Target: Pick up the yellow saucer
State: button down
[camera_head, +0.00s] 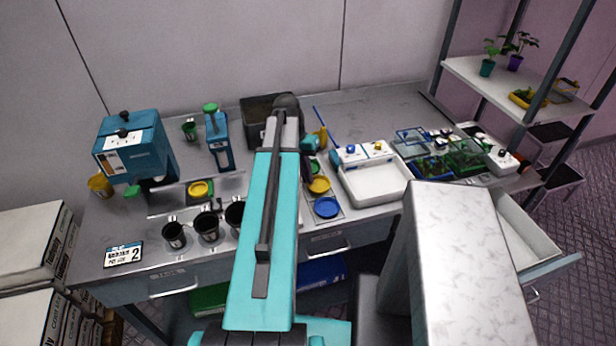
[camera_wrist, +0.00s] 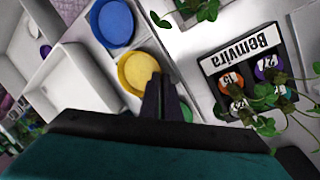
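The yellow saucer (camera_head: 319,185) lies on the worktop between a blue saucer (camera_head: 327,207) and a green saucer (camera_head: 314,168). In the wrist view, the yellow saucer (camera_wrist: 136,72) sits in the same row, with the blue saucer (camera_wrist: 115,22) above it and the green saucer (camera_wrist: 186,112) partly hidden below. My gripper (camera_wrist: 163,78) has its dark fingers at the yellow saucer's lower right edge, overlapping it in the picture. The fingers look close together; I cannot tell whether they touch the saucer or have its rim between them.
Another yellow saucer (camera_head: 199,188) is on the left. Black cups (camera_head: 207,226) stand at the front left. A white tray (camera_head: 375,184) is just right of the row. A labelled panel (camera_wrist: 245,50) and leafy plants (camera_wrist: 265,125) are right of the gripper in the wrist view.

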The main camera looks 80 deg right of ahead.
jog(key=s+p+v, duration=0.2)
jog(key=p+v, duration=0.3)
jog(key=v, duration=0.3)
jog(key=shift+a+r, duration=0.3)
jog(key=shift+r, duration=0.3)
